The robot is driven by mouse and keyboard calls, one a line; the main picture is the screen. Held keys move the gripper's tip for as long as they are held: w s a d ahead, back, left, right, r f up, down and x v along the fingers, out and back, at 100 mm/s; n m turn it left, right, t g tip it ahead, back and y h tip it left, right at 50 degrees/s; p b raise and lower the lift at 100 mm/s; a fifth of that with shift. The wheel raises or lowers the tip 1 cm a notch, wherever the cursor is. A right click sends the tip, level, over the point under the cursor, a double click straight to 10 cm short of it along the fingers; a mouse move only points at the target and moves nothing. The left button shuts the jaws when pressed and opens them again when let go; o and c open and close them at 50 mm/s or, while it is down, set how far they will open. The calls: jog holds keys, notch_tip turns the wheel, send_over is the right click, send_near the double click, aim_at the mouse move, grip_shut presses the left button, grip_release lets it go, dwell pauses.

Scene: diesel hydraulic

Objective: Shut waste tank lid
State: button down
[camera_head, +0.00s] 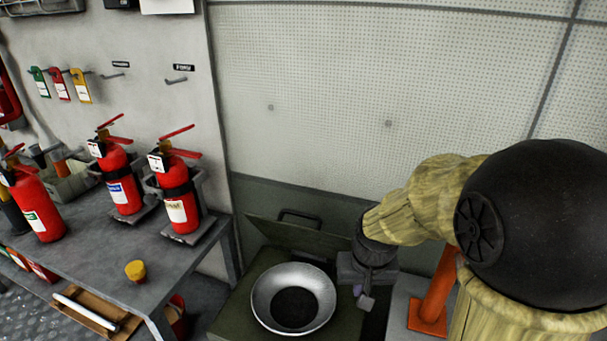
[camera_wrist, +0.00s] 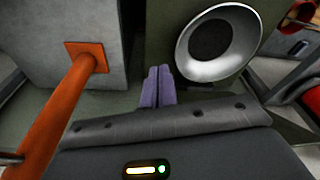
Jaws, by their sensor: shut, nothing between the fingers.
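The waste tank (camera_head: 237,309) is an olive green box with a silver funnel bowl (camera_head: 263,295) set in its top. Its lid (camera_head: 330,247) is a dark green panel that stands tilted open behind the bowl, with a dark handle (camera_head: 299,215) at its upper edge. My gripper (camera_head: 365,300) is to the right of the bowl and near the lid's right end; I cannot tell whether it touches the lid. In the wrist view the purple-grey fingers (camera_wrist: 160,85) are shut together and empty, with the bowl (camera_wrist: 249,27) to their right. The lid cannot be made out there.
A metal table (camera_head: 105,265) at left carries several red fire extinguishers (camera_head: 178,200) and a yellow cap (camera_head: 135,270). A pale wall (camera_head: 330,90) closes off the back.

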jog(key=w+a+r+m+g+p, duration=0.1)
jog(key=w+a+r+p, duration=0.4)
jog(key=w+r, duration=0.5)
jog(key=w+a+r+m+g+p, duration=0.1)
jog(key=w+a+r+m+p, duration=0.2)
jog(key=w+r+p, duration=0.6)
jog(key=w+a+r, duration=0.1)
jog(key=w+r, duration=0.1)
jog(key=w, duration=0.1)
jog(key=shift+w+a+r+g+p, duration=0.15)
jog(key=shift+w+a+g+p, duration=0.2)
jog(key=shift+w+g+p, duration=0.05)
jog(key=s+a+f+p, duration=0.1)
jog(key=s+f+p, duration=0.2)
jog(key=f, duration=0.9)
jog(key=shift+s+a+f, duration=0.15)
jog(key=shift+a+f, duration=0.1)
jog(key=shift+f, duration=0.1)
jog(key=shift+f+b, duration=0.15)
jog(key=shift+b, duration=0.2)
